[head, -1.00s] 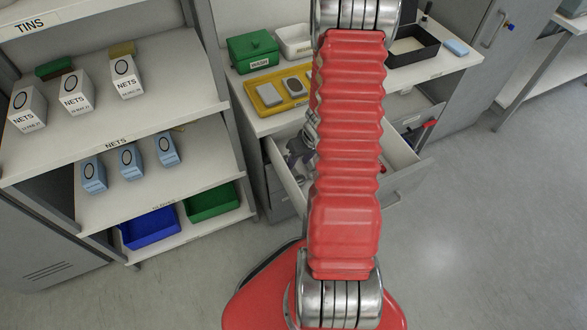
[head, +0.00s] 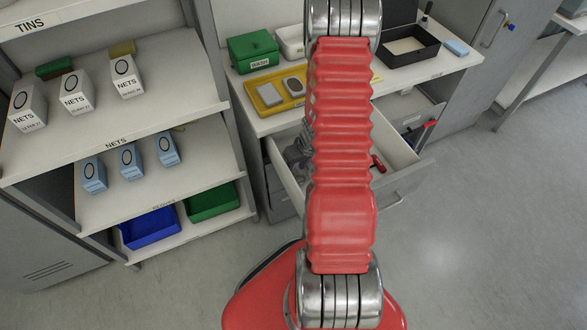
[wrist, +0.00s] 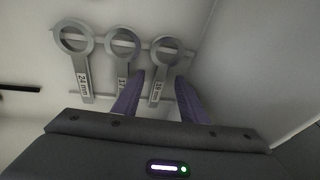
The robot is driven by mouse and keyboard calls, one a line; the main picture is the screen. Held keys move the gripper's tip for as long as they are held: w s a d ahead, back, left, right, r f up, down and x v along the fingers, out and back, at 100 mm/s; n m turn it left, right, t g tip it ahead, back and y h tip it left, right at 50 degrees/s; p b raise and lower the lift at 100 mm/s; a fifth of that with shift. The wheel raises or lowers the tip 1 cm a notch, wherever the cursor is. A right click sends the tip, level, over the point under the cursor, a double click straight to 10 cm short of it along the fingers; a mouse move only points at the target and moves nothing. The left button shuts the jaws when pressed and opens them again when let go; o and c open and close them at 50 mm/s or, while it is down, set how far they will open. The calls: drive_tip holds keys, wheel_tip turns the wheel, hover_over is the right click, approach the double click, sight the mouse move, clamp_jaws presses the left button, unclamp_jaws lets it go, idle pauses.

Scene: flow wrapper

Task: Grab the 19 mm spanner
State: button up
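In the wrist view the 19 mm spanner (wrist: 158,87), grey with a ring end and a labelled shank, is the rightmost of three spanners lying across pale rails in a drawer. Its ring points away from me. My gripper (wrist: 159,80) is open, with one purple finger on each side of the 19 mm spanner's shank. I cannot tell whether either finger touches it. The middle spanner (wrist: 122,45), its label partly hidden by the left finger, lies close to that finger. The 24 mm spanner (wrist: 78,55) lies further left. In the head view my arm hides most of the drawer's inside.
The open drawer (head: 402,183) has a near wall on the right in the wrist view (wrist: 240,75). A red-handled tool (head: 378,164) lies in it. Above it, the counter holds a yellow tray (head: 262,84), a green box (head: 253,52) and a black tray (head: 432,50).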

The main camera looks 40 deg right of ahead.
drive_tip(key=shift+c, duration=0.4)
clamp_jaws()
idle(0.4)
